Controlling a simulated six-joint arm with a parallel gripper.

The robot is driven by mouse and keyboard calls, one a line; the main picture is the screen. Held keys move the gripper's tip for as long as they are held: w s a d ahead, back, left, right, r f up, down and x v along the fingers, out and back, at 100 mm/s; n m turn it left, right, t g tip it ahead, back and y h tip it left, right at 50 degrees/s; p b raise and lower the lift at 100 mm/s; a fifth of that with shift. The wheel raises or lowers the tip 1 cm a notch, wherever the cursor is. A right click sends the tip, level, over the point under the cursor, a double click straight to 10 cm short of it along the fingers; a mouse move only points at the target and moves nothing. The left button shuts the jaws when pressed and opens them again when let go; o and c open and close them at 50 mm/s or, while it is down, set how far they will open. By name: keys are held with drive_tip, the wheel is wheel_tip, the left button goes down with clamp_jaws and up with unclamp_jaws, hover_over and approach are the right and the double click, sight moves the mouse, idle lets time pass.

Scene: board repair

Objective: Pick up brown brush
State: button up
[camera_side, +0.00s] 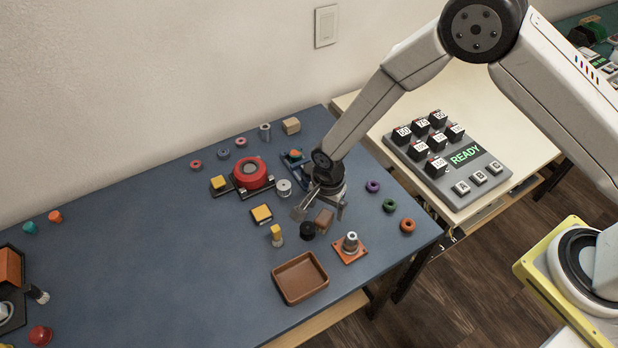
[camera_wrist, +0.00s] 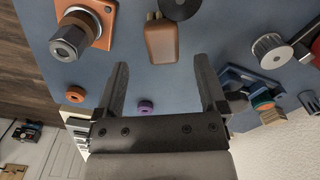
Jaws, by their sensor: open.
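The brown brush (camera_side: 324,220) is a small brown block lying on the blue table mat, below my gripper (camera_side: 321,209) in the side view. It also shows in the wrist view, where the brush (camera_wrist: 162,41) is upper centre with small brass-coloured parts at its far end. My gripper's fingers (camera_wrist: 161,63) are spread wide and empty. The brush appears between and just beyond the fingertips, with clear space at both sides. I cannot tell the exact height of the fingertips above the mat.
A black round part (camera_side: 308,231) stands close beside the brush. An orange plate with a metal fitting (camera_side: 350,244) is to its right, and a brown tray (camera_side: 300,278) is in front. Purple, green and orange rings (camera_side: 389,205) lie right. The mat's left middle is clear.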

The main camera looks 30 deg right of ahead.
sight(324, 216)
drive_tip(key=shift+w+a+f, duration=0.1)
drive_tip(key=shift+f, duration=2.5)
clamp_jaws()
